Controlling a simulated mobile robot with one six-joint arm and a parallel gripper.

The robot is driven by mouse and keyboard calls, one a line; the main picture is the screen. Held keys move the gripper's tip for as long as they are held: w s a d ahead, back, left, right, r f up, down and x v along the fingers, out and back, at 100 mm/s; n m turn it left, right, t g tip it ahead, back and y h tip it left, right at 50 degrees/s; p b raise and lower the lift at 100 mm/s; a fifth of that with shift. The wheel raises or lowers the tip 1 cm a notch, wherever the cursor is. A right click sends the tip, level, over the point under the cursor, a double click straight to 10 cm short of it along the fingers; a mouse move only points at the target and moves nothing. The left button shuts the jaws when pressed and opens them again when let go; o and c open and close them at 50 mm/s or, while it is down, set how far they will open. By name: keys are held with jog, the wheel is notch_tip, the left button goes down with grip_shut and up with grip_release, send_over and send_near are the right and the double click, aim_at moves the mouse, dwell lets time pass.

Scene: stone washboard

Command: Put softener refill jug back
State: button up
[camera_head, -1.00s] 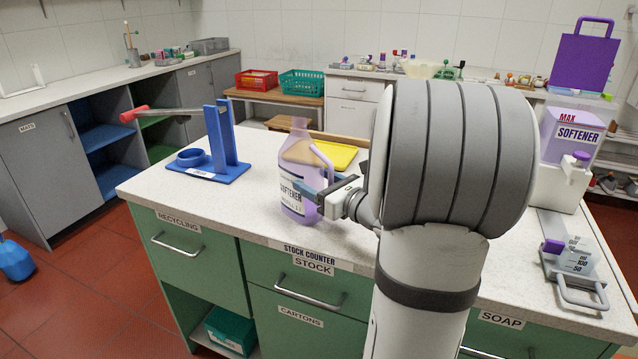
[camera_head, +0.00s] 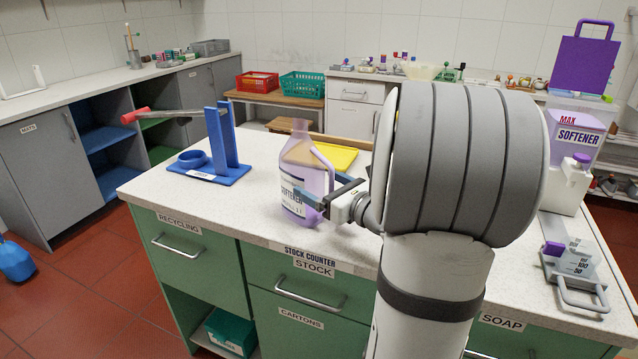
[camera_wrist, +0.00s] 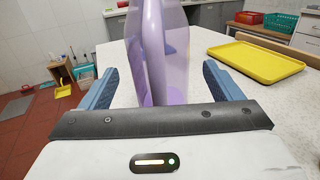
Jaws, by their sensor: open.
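The softener refill jug (camera_head: 298,170), pale purple and translucent with a white SOFTENER label, stands upright on the white stock counter (camera_head: 262,222). My gripper (camera_head: 328,192) is at the jug's right side, low by its handle. In the wrist view my gripper (camera_wrist: 158,85) is open, with one blue finger on each side of the jug's handle (camera_wrist: 153,50). Gaps show between the fingers and the handle. My arm hides part of the counter to the right.
A blue stand (camera_head: 215,160) with a red-ended lever is left of the jug. A yellow tray (camera_head: 337,158) lies behind it. A large MAX SOFTENER container (camera_head: 575,135) and a grey measuring rack (camera_head: 575,265) are at the right. The counter's front left is clear.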

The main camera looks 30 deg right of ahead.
jog(key=v, duration=1.1)
jog(key=s+a+f+n+g+y, duration=0.1)
jog(key=a+f+n+g+y, duration=0.15)
jog(key=a+n+g, duration=0.5)
jog(key=s+a+f+n+g+y, duration=0.1)
jog(key=a+f+n+g+y, duration=0.3)
jog(key=a, duration=0.6)
jog(key=s+a+f+n+g+h, duration=0.1)
jog(key=n+h, duration=0.4)
jog(key=n, duration=0.5)
jog(key=s+a+f+n+g+h, duration=0.2)
jog(key=s+n+h, duration=0.4)
jog(key=n, duration=0.5)
jog(key=shift+a+g, duration=0.3)
jog(key=shift+g, duration=0.15)
jog(key=shift+h, duration=0.25)
